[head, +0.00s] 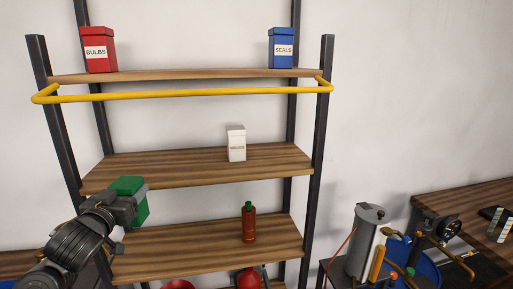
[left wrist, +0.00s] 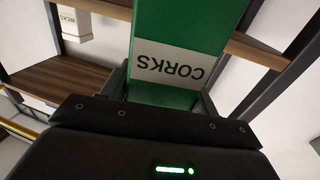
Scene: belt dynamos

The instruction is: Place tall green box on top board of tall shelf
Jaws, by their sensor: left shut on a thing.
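The tall green box (head: 131,187) is in my left gripper (head: 128,203), in front of the left side of the tall shelf. In the left wrist view the green box (left wrist: 178,25) fills the middle, with a white label reading CORKS upside down, and the fingers are shut on it. The tall shelf has dark posts and wooden boards. Its top board (head: 190,74) holds a red BULBS box (head: 97,50) at the left and a blue SEALS box (head: 282,48) at the right. My right gripper is not clearly in view.
A yellow rail (head: 190,95) runs in front of the top board. A white box (head: 236,143) stands on the board below, and a red-brown bottle (head: 248,223) lower down. The top board is clear between its two boxes. A metal cylinder (head: 364,243) stands at the lower right.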

